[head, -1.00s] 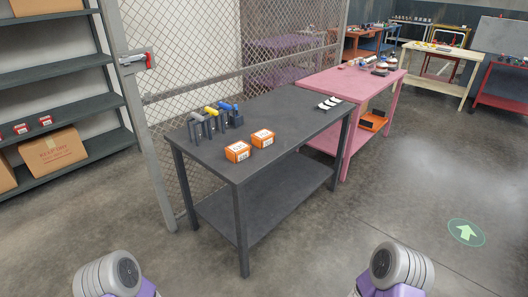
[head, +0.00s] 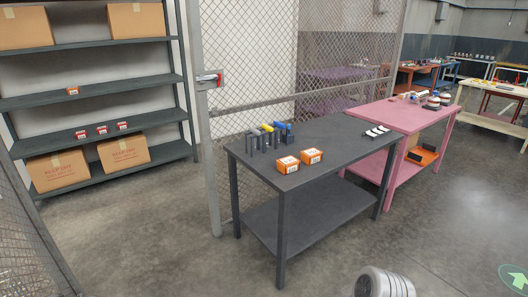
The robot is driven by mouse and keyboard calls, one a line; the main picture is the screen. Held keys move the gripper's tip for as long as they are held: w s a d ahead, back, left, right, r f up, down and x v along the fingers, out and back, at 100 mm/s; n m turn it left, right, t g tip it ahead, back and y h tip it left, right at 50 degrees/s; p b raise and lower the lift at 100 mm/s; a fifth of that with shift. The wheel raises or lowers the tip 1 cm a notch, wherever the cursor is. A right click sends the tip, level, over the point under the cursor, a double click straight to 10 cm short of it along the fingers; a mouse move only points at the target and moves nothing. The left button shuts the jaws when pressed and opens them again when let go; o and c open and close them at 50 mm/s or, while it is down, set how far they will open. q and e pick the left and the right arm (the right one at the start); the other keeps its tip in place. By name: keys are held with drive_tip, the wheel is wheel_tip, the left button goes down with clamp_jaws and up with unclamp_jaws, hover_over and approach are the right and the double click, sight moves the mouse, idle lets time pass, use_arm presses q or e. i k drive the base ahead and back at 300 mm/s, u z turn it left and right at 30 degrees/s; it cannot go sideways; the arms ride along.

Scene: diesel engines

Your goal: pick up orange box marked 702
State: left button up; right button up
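Two orange boxes with white labels sit side by side on the dark grey table: a nearer left box (head: 287,165) and a farther right box (head: 312,156). A smaller orange box (head: 73,91) sits on the middle shelf of the rack at left. The numbers on the labels are too small to read, so I cannot tell which box is 702. Neither gripper is in view; only a rounded part of my own arm shows at the bottom edge, right of centre.
The dark grey table (head: 262,168) also holds several upright tools with blue and yellow parts and some white-topped items. A pink table (head: 412,117) adjoins it. A mesh fence stands behind. The shelf rack (head: 70,138) holds cardboard boxes and small red boxes.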

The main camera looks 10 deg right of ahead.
sight(311, 156)
drive_tip(key=u, duration=0.7)
drive_tip(key=i, duration=1.1)
drive_tip(key=z, duration=0.65)
drive_tip(key=i, duration=0.85)
drive_tip(key=z, duration=0.9)
